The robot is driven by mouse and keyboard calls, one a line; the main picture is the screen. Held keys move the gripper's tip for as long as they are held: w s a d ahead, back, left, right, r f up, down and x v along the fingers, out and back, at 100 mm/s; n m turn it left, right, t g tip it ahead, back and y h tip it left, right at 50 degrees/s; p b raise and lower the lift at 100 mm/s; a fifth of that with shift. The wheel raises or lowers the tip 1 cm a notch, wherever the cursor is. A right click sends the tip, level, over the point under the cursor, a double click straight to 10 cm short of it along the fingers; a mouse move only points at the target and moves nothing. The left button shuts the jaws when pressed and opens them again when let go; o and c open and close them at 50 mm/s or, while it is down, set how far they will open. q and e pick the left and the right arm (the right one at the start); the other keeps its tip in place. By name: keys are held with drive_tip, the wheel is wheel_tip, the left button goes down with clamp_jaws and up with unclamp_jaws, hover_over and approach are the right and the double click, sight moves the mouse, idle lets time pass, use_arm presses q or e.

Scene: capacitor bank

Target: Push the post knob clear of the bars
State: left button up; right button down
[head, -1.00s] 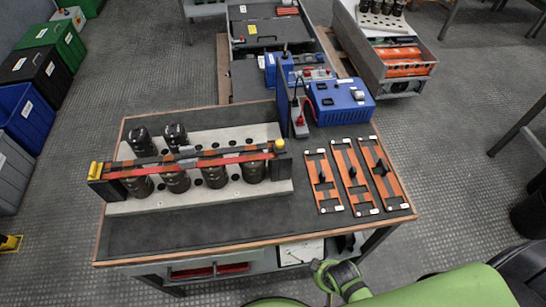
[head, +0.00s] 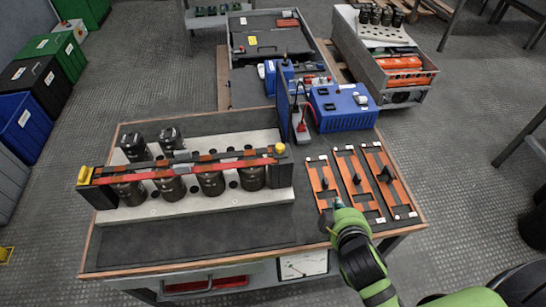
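The capacitor bank stands on a pale plate (head: 215,200) on the bench, with several black cylinders in two rows. Orange and red bars (head: 215,168) run along the bank between two black end posts. A yellow knob (head: 279,148) sits on the right post, and a yellow piece (head: 84,175) is on the left post. I cannot tell which one is the post knob. My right gripper (head: 337,203) is over the bench's front right part, beside the leftmost orange panel and apart from both yellow pieces. Its fingers are too small to read. My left gripper is out of view.
Three orange panels with black handles (head: 385,172) lie on the bench's right. A blue box (head: 340,106) and a red-and-grey plug (head: 301,131) with cables stand at the back. The dark bench top (head: 200,238) is clear in front of the bank.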

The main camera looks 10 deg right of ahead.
drive_tip(key=w+a+r+n+t, duration=0.2)
drive_tip(key=w+r+n+t, duration=0.2)
drive_tip(key=r, duration=0.1)
drive_tip(key=n+t+y, duration=0.3)
drive_tip(key=n+y, duration=0.3)
drive_tip(key=n, duration=0.2)
approach(273, 165)
drive_tip(key=w+d+r, duration=0.2)
drive_tip(key=d+r, duration=0.1)
drive_tip(key=a+n+y, duration=0.2)
drive_tip(key=s+a+n+g+y, duration=0.1)
drive_tip(key=a+n+y, duration=0.1)
drive_tip(key=shift+a+f+n+y, duration=0.2)
drive_tip(key=shift+a+n+y, duration=0.1)
drive_tip(key=shift+n, duration=0.1)
drive_tip(key=p+x, duration=0.2)
drive_tip(key=x, duration=0.7)
drive_tip(key=shift+w+a+r, duration=0.1)
drive_tip(key=shift+w+r, duration=0.05)
drive_tip(key=shift+w, duration=0.2)
drive_tip(key=d, duration=0.4)
drive_tip(key=shift+w+f, duration=0.2)
drive_tip(key=shift+f, duration=0.15)
